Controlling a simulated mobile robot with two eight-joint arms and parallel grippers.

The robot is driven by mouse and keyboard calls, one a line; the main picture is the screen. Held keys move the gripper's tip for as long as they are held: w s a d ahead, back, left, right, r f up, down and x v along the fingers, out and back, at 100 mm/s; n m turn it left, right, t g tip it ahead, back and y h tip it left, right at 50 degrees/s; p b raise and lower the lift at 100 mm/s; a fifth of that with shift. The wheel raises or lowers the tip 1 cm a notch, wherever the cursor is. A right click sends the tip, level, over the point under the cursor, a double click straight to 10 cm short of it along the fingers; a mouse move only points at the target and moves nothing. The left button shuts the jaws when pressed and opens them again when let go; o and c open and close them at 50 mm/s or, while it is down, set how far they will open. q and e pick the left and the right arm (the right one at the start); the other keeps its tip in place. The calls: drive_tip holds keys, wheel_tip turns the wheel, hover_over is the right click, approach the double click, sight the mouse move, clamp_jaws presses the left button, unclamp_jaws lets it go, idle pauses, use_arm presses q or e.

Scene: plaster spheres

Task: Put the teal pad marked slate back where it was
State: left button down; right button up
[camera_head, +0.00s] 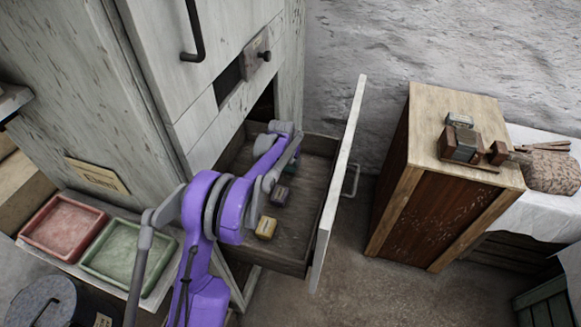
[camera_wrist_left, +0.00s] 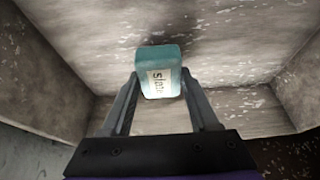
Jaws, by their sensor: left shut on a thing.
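The teal pad (camera_wrist_left: 161,70) with a white label reading slate is between the two fingers of my left gripper (camera_wrist_left: 161,88) in the left wrist view. The gripper is shut on it. The drawer (camera_head: 325,215) is pulled open from the pale cabinet, and my purple left arm reaches into it in the head view. My arm hides most of the gripper and pad there. Whether the pad touches the drawer floor I cannot tell. My right gripper is not in view.
A yellow pad (camera_head: 266,228) and a dark purple pad (camera_head: 281,196) lie on the drawer floor. A red tray (camera_head: 62,226) and a green tray (camera_head: 127,254) stand at left. A wooden crate (camera_head: 440,190) with blocks on top stands right of the drawer.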

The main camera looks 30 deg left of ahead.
sight(290, 163)
use_arm(q)
drive_tip(key=shift+f, duration=1.45)
drive_tip(key=shift+b, duration=0.3)
drive_tip(key=shift+f, duration=0.25)
drive_tip(key=shift+c, duration=0.7)
unclamp_jaws()
drive_tip(key=shift+r, duration=0.1)
